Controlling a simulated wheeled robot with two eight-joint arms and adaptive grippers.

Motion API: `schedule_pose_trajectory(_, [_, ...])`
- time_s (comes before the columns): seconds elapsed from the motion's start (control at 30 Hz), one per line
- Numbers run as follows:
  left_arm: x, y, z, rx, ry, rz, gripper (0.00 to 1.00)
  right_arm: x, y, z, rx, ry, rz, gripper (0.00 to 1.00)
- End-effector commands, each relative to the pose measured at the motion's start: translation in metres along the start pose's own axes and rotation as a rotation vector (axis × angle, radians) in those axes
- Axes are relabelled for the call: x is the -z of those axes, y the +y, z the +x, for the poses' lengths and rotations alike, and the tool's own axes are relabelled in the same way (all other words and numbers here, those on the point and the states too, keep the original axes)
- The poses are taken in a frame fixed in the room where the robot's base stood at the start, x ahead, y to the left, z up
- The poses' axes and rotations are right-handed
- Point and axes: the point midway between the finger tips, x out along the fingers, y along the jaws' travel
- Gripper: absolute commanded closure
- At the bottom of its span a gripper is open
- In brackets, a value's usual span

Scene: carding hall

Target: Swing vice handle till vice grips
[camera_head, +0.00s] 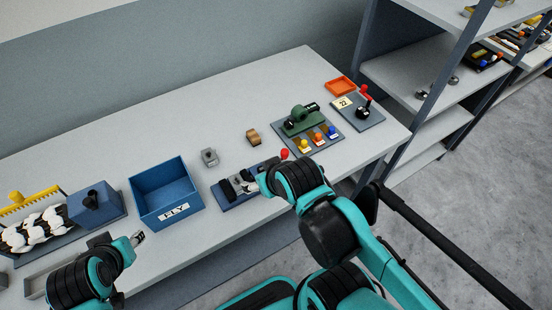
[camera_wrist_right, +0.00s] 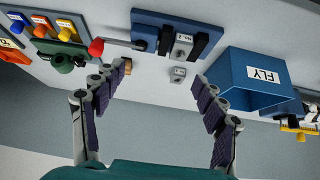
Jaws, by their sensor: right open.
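The vice stands on a blue base (camera_wrist_right: 150,17) in the right wrist view, with two black jaws either side of a light grey labelled block (camera_wrist_right: 183,46). Its handle is a thin grey bar ending in a red knob (camera_wrist_right: 96,46). In the head view the vice base (camera_head: 232,203) is partly hidden by my right arm, and the red knob (camera_head: 284,154) shows just beyond it. My right gripper (camera_wrist_right: 156,90) is open, with nothing between its fingers; the knob lies beyond its left finger, apparently untouched. My left gripper (camera_head: 137,238) is near the table's front edge; its fingers are too small to judge.
A blue FLY bin (camera_head: 168,208) stands left of the vice. A small grey block (camera_head: 209,157) and a brown piece (camera_head: 253,138) lie behind it. A panel with coloured knobs (camera_head: 318,138), a red-knobbed lever (camera_head: 364,97) and an orange tray (camera_head: 340,86) are farther right.

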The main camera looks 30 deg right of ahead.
Motion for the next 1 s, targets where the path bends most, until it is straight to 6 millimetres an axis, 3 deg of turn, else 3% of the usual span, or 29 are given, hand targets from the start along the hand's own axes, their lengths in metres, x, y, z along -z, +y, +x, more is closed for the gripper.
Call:
schedule_pose_trajectory(0.4, [0.000, 0.000, 0.000, 0.000, 0.000, 0.000, 0.60, 0.000, 0.000, 0.000, 0.000, 0.000, 0.000, 0.28])
schedule_pose_trajectory(0.53, [0.002, 0.000, -0.002, 0.000, 0.000, 0.000, 0.60, 0.005, 0.002, -0.001, -0.004, -0.006, 0.004, 0.63])
schedule_pose_trajectory(0.67, [0.009, 0.000, -0.012, 0.000, 0.000, 0.000, 0.60, 0.027, 0.014, -0.003, -0.021, -0.037, 0.027, 0.97])
schedule_pose_trajectory(0.87, [0.025, 0.000, -0.036, 0.000, 0.000, 0.000, 0.60, 0.079, 0.053, 0.007, -0.062, -0.129, 0.093, 1.00])
schedule_pose_trajectory(1.0, [0.036, 0.000, -0.050, 0.000, 0.000, 0.000, 0.60, 0.105, 0.086, 0.025, -0.085, -0.195, 0.140, 1.00])
